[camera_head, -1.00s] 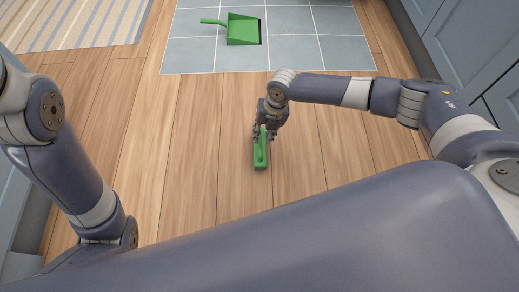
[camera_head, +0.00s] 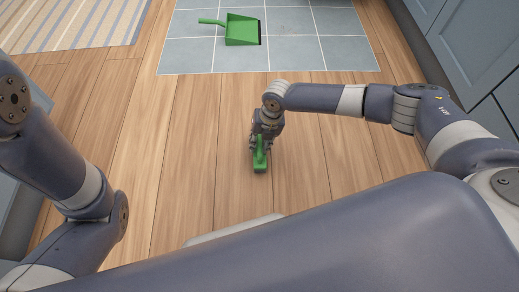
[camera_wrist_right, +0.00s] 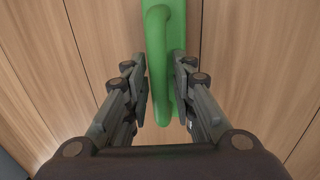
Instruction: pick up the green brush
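The green brush (camera_head: 260,163) lies on the wooden floor in the middle of the head view, its long side pointing toward me. In the right wrist view its green handle (camera_wrist_right: 158,60) runs down between the fingers. My right gripper (camera_head: 260,148) is over the brush with one finger on each side of the handle. In the wrist view the right gripper (camera_wrist_right: 160,85) looks open, its right finger very close to the handle and a narrow gap at the left finger. Whether a finger touches is unclear. The gripper hides the brush's far part. My left gripper is out of view.
A green dustpan (camera_head: 242,30) lies on the blue-grey tiled patch (camera_head: 190,55) beyond the brush. A striped rug (camera_head: 75,25) is at the far left. Blue-grey cabinets (camera_head: 465,45) stand along the right side. The wooden floor around the brush is clear.

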